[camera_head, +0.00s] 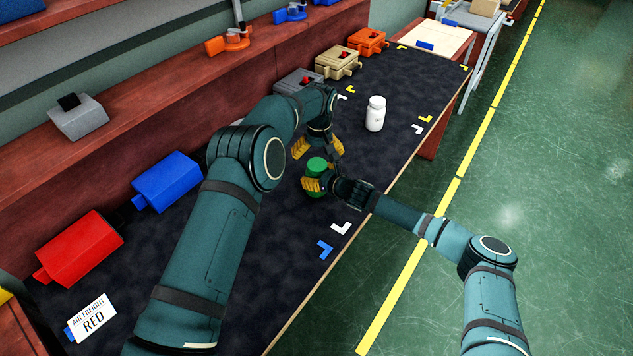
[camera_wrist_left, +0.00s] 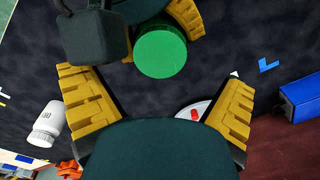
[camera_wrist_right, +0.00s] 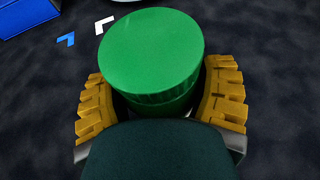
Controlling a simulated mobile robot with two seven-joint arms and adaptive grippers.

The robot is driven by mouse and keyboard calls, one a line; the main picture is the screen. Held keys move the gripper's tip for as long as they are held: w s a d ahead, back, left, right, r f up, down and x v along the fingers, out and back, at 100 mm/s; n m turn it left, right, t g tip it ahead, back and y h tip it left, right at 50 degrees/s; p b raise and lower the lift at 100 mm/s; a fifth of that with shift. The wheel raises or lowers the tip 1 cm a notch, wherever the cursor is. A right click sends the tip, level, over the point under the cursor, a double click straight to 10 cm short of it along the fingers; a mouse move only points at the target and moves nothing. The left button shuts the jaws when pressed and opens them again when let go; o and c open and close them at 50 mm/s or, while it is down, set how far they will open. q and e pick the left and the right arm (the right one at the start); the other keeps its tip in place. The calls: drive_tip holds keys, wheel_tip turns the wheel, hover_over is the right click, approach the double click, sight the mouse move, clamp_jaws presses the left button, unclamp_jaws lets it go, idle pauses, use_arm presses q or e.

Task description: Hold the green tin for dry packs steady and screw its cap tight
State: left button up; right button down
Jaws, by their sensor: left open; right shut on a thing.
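The green tin (camera_head: 316,189) stands upright on the dark work surface, with its round green cap (camera_head: 316,164) on top. My right gripper (camera_head: 318,184) is shut on the tin's body from the side. In the right wrist view its yellow fingers stand on either side of the tin, below the wide cap (camera_wrist_right: 151,48). My left gripper (camera_head: 318,147) is open and empty, close to the cap and apart from it. In the left wrist view the cap (camera_wrist_left: 160,52) lies beyond the open fingers. How tightly the cap sits cannot be told.
A white bottle (camera_head: 375,114) stands behind the tin on clear surface. Blue (camera_head: 167,182) and red (camera_head: 80,247) boxes line the left side; grey (camera_head: 298,81), tan (camera_head: 337,63) and orange (camera_head: 368,42) ones stand farther back. A labelled card (camera_head: 92,317) is at the front left.

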drive_tip(key=shift+f, duration=0.1)
use_arm(q)
wheel_tip(320, 180, up, 12)
drive_tip(key=shift+s+d, duration=0.2)
drive_tip(key=shift+s, duration=0.05)
idle(0.4)
use_arm(e)
unclamp_jaws()
drive_tip(key=v, duration=1.2)
